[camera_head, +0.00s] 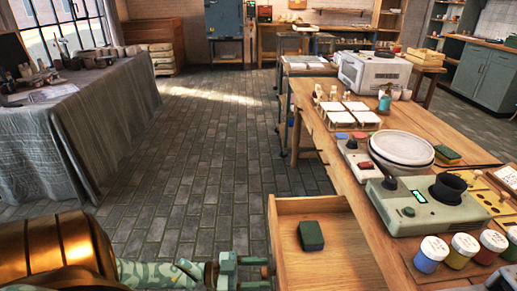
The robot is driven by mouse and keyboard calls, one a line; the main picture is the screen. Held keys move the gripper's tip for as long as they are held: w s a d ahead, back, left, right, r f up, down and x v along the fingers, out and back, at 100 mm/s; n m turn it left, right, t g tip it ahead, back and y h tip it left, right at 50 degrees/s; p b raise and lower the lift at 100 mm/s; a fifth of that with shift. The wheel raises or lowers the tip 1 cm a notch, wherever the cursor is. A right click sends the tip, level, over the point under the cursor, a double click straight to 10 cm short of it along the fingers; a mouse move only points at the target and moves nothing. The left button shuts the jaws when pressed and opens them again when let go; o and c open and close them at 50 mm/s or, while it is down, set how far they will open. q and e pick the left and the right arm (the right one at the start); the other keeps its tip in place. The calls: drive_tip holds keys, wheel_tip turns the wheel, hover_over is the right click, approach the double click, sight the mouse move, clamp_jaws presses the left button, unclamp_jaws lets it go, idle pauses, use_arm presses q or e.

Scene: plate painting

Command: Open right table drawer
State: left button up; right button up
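The right table drawer (323,256) is pulled out from the left side of the wooden table, and its inside shows. A dark green block (311,236) lies in it. A small brown knob (265,272) sits on the drawer's outer front, at the left. My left gripper (262,273) comes in from the bottom left, with its green fingers on either side of the knob. I cannot tell whether the fingers press on the knob or stand open around it. My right gripper is not in view.
The wooden table (345,178) carries stacked white plates (402,150), a pale green device (428,206) with a dark cup, and several paint jars (432,254). A cloth-covered table (85,130) stands at the left. The brick floor (200,150) between is clear.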

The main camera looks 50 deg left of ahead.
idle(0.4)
use_arm(q)
drive_tip(key=v, duration=1.6)
drive_tip(key=shift+a+p, duration=0.15)
drive_tip(key=shift+p, duration=0.2)
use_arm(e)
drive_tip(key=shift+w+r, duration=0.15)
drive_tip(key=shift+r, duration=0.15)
use_arm(q)
drive_tip(key=shift+s+f, duration=0.1)
drive_tip(key=s+a+f+m+g+y, duration=0.1)
drive_tip(key=a+f+g+y, duration=0.2)
drive_tip(key=f+y, duration=0.35)
drive_tip(key=s+f+n+g+y+p, duration=0.2)
drive_tip(key=s+f+g+y+p, duration=0.35)
drive_tip(key=s+f, duration=0.9)
drive_tip(key=s+d+f+n+g+p, duration=0.2)
drive_tip(key=s+d+g, duration=0.3)
drive_tip(key=s+d, duration=0.5)
drive_tip(key=s+d+n+h+p, duration=0.1)
drive_tip(key=s+d+p, duration=0.1)
drive_tip(key=d, duration=1)
drive_tip(key=shift+s+r+g+p, duration=0.35)
drive_tip(key=shift+s+r, duration=0.1)
drive_tip(key=shift+s, duration=0.45)
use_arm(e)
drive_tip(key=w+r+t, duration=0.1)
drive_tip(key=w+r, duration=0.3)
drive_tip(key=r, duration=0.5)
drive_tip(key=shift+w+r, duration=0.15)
